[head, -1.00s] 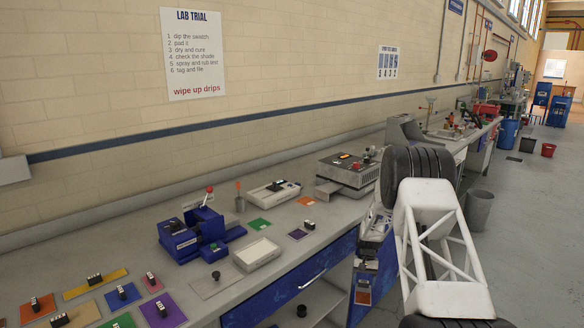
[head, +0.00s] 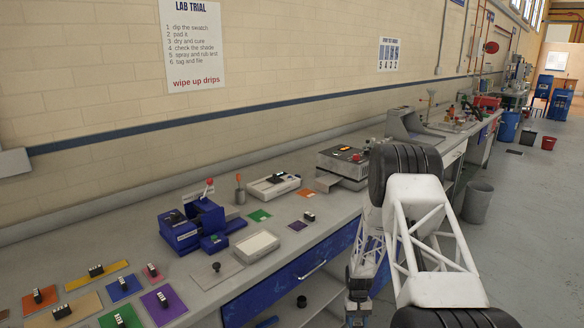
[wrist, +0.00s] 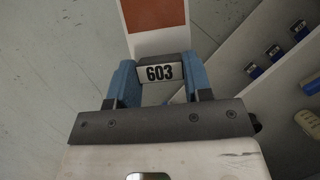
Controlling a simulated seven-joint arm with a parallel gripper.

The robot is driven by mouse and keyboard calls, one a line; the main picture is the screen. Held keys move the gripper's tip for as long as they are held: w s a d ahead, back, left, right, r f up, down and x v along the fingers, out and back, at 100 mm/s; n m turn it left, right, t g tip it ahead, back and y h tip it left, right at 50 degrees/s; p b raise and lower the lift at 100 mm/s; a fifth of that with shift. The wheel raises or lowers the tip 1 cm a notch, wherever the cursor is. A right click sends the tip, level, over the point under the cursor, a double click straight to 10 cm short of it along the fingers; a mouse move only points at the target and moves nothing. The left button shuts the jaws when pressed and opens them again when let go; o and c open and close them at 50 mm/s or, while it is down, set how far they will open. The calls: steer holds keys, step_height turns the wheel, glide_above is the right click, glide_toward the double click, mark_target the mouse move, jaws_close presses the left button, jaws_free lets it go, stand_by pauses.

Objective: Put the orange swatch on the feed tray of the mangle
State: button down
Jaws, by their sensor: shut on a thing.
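My gripper (wrist: 160,84) is shut on the white block labelled 603 of an orange swatch (wrist: 155,14) in the wrist view. The swatch has a rust-orange patch and a pale strip beside the block; its far end is cut off. In the head view my gripper (head: 357,316) is low in front of the bench, near the bottom edge, and the held swatch cannot be made out. The blue machine with a red-knobbed lever, apparently the mangle (head: 180,232), stands on the bench left of my gripper. Low blue ledges adjoin it; which is the feed tray I cannot tell.
A pale tray (head: 256,246) and a grey plate with a black knob (head: 216,273) lie before the mangle. The bench's front edge and drawer (head: 308,270) lie between my gripper and the bench top.

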steer(key=shift+a, duration=0.1)
steer(key=a, duration=0.6)
steer(key=shift+a, duration=0.4)
stand_by(3.5)
steer(key=w+d+r+m+y, duration=0.1)
steer(key=w+d+r+m, duration=0.2)
steer(key=w+r, duration=0.65)
steer(key=w+d+r+m+y, duration=0.1)
steer(key=w+d+r+m, duration=0.4)
steer(key=r, duration=0.7)
steer(key=w+d+r+m+t+y, duration=0.1)
steer(key=w+d+r+m, duration=0.1)
steer(key=r, duration=0.6)
steer(key=w+d+r+m+t, duration=0.1)
steer(key=w+d+r+m, duration=0.1)
steer(key=r, duration=0.6)
steer(key=w+d+r+m+t+y, duration=0.1)
steer(key=w+d+r+m, duration=0.15)
steer(key=r, duration=0.55)
steer(key=s+a+f+m+t, duration=0.2)
steer(key=s+a+m, duration=0.4)
steer(key=a, duration=0.3)
steer(key=s+a+f+m+t, duration=0.2)
steer(key=s+a+m, duration=0.4)
steer(key=s+a, duration=0.2)
steer(key=shift+s+a+f+t+h, duration=0.2)
steer(key=shift+s+a+t+h, duration=0.15)
steer(key=shift+a, duration=0.35)
